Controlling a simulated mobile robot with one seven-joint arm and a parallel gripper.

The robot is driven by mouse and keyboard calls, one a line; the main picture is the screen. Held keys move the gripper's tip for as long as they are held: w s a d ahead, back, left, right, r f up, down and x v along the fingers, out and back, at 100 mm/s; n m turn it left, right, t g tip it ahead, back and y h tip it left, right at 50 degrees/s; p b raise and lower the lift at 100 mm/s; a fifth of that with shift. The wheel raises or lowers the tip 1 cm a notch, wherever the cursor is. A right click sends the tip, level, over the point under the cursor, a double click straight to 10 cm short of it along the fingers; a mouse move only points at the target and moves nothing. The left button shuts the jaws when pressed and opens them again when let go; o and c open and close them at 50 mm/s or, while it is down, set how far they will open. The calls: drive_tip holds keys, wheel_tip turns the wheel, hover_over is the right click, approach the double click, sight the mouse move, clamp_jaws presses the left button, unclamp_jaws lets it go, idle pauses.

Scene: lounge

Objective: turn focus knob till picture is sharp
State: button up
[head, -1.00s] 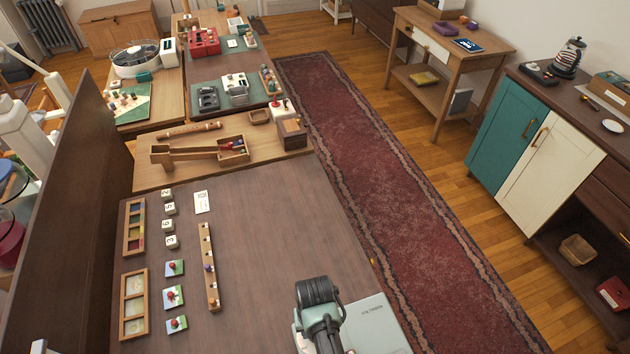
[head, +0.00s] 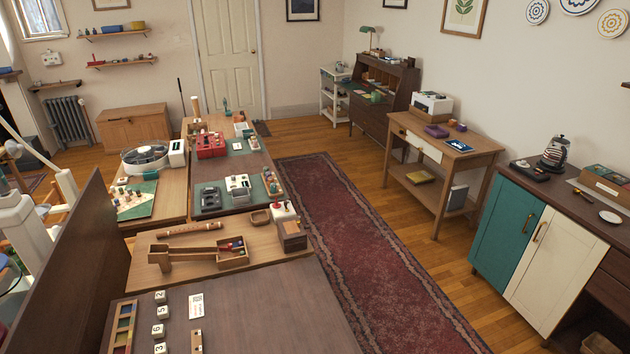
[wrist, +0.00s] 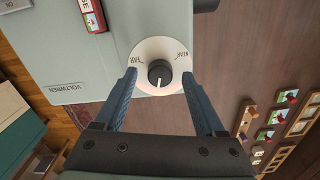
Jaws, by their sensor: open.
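The focus knob (wrist: 160,73) is small, round and dark, with a pale pointer line that points down and slightly left in the wrist view. It sits on a white dial (wrist: 150,51) marked FAR on the left and NEAR on the right. The dial is on a pale grey-green device (wrist: 60,58) labelled VOLTWREN. My gripper (wrist: 159,76) is open, with one blue finger on each side of the knob and a gap visible on both sides. The picture being focused is in neither view. The head view shows neither the device nor my gripper.
A red labelled part (wrist: 92,15) is on the device beside the dial. The dark table (head: 260,310) holds several number blocks (head: 159,312) and a wooden tray (head: 122,330). A wooden bench (head: 150,275) stands behind it. The red rug (head: 365,250) to the right is clear.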

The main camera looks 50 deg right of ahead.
wheel_tip(320, 180, up, 13)
drive_tip(key=b, duration=0.1)
idle(0.4)
drive_tip(key=shift+f, duration=0.1)
idle(0.3)
drive_tip(key=w+a+r+n+t+h+b, duration=0.1)
drive_tip(key=w+r+n+t+h+b, duration=0.2)
drive_tip(key=w+r+t, duration=1.1)
drive_tip(key=w+a+r+n+t, duration=0.1)
drive_tip(key=w+a+r, duration=0.15)
drive_tip(key=r, duration=0.45)
drive_tip(key=w+a+r+h, duration=0.15)
drive_tip(key=w+r, duration=0.25)
drive_tip(key=r, duration=0.4)
drive_tip(key=w+a+r+n+t+y, duration=0.1)
drive_tip(key=w+a+r, duration=0.2)
drive_tip(key=r, duration=0.4)
drive_tip(key=s+a+r+n+t+y, duration=0.1)
drive_tip(key=s+a+r+t, duration=0.2)
drive_tip(key=r, duration=0.5)
drive_tip(key=s+a+r+n+t+y+b, duration=0.1)
drive_tip(key=s+a+r+t, duration=0.3)
drive_tip(key=r, duration=0.5)
drive_tip(key=s+a+r+n+t+y+b, duration=0.1)
drive_tip(key=s+a+r+t, duration=0.3)
drive_tip(key=s+a+r, duration=0.2)
wheel_tip(320, 180, up, 3)
drive_tip(key=shift+s+f+n, duration=0.1)
drive_tip(key=shift+s+n, duration=0.3)
drive_tip(key=shift+s, duration=0.1)
